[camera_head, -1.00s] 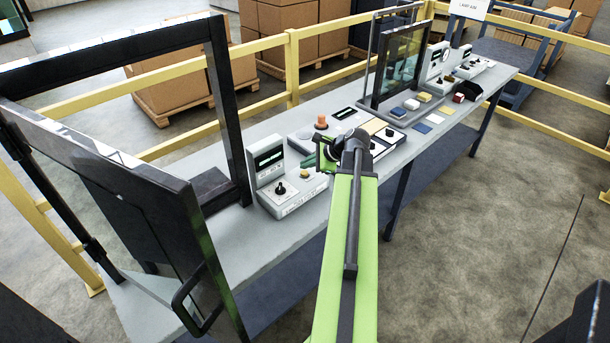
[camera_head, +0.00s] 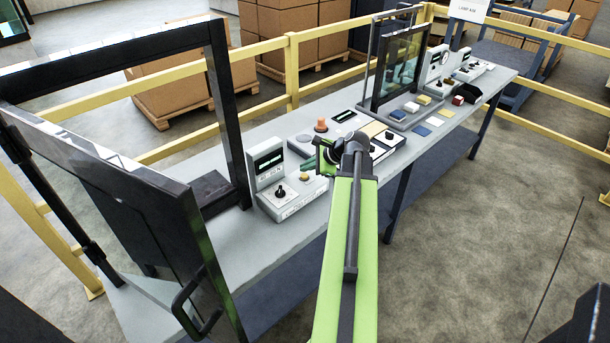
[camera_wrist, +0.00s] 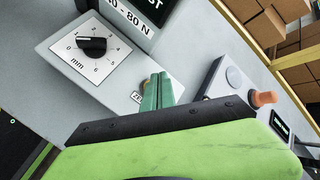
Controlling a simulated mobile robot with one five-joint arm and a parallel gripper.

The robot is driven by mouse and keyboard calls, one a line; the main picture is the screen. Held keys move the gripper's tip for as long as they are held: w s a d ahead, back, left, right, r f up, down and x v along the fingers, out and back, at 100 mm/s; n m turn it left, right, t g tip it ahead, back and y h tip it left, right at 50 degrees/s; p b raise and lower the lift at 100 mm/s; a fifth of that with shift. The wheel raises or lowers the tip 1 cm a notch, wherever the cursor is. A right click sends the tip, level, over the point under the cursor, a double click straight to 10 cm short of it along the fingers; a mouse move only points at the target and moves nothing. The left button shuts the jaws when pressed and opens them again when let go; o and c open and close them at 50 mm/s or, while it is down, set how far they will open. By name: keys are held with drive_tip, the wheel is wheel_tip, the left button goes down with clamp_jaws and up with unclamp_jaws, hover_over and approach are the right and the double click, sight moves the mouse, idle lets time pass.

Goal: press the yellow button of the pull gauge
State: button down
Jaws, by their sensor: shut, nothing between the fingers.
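The gauge (camera_head: 292,203) is a light grey box with an upright display, a black knob and a yellow button (camera_head: 304,177) on its top. In the wrist view its knob (camera_wrist: 92,45) sits on a white mm scale, beside a panel reading "80 N". My gripper (camera_wrist: 158,78) has its green fingers shut together and empty, pointing down at the top of the gauge. A sliver of the yellow button (camera_wrist: 146,84) shows beside the fingertips. The fingers hide the rest, so I cannot tell whether they touch it. A label by it is partly covered.
A black-framed door with a handle (camera_head: 190,300) stands open at left. To the right on the bench lie a grey box with an orange knob (camera_head: 321,125), a framed glass panel (camera_head: 397,65) and several coloured blocks. A yellow rail (camera_head: 292,70) runs behind.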

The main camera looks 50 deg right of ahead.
sight(307, 176)
idle(0.8)
drive_tip(key=shift+f+b, duration=0.4)
drive_tip(key=shift+f+b, duration=0.55)
idle(0.5)
drive_tip(key=shift+r, duration=0.2)
drive_tip(key=shift+r+p, duration=0.8)
drive_tip(key=shift+p, duration=0.15)
wheel_tip(307, 176, up, 5)
drive_tip(key=p, duration=0.5)
idle(0.3)
